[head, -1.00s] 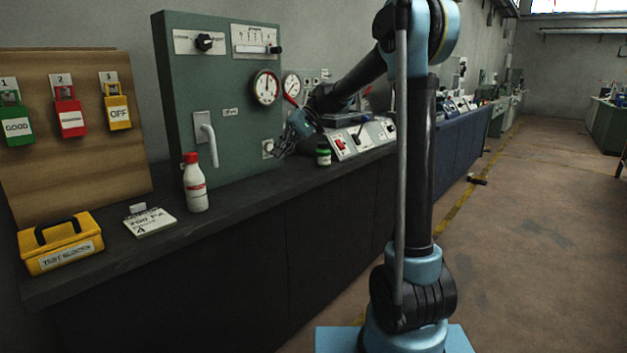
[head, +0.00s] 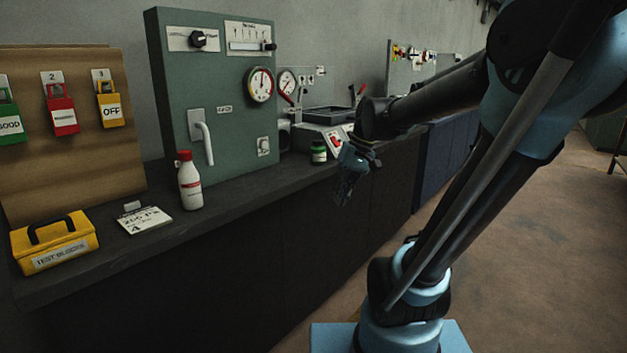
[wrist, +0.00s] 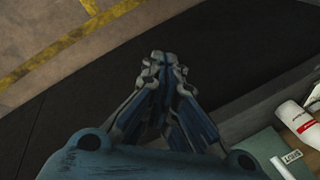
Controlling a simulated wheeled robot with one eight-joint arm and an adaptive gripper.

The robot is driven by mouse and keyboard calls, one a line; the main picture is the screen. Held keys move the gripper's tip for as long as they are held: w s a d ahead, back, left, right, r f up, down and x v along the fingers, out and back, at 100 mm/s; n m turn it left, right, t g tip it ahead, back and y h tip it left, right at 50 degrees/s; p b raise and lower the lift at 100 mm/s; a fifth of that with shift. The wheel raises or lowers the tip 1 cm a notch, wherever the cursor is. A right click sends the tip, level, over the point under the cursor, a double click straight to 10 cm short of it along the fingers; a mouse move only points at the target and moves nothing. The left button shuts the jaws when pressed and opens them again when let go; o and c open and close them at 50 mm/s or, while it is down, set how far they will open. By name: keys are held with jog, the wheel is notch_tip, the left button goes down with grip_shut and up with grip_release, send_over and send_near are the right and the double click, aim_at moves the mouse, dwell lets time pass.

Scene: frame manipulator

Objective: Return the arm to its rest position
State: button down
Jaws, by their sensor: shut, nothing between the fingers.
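My gripper (head: 343,190) hangs at the front edge of the dark bench, right of the green panel, in the head view. It points downward, and its fingers are together and empty. In the wrist view my gripper (wrist: 160,60) shows its blue and grey fingers closed, over the dark bench front. My arm's upper part reaches in from the right of the head view, leaning to the right above its light blue base.
A green panel (head: 225,100) with gauges stands behind. Open floor (head: 520,250) lies to the right.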

jog(key=s+d+f+m+t+h, duration=0.2)
jog(key=s+d+f+h, duration=0.1)
jog(key=s+d+f, duration=0.8)
notch_tip(320, 180, down, 2)
jog(key=shift+s+f+h, duration=0.1)
jog(key=shift+s+h, duration=0.2)
jog(key=shift+s, duration=0.15)
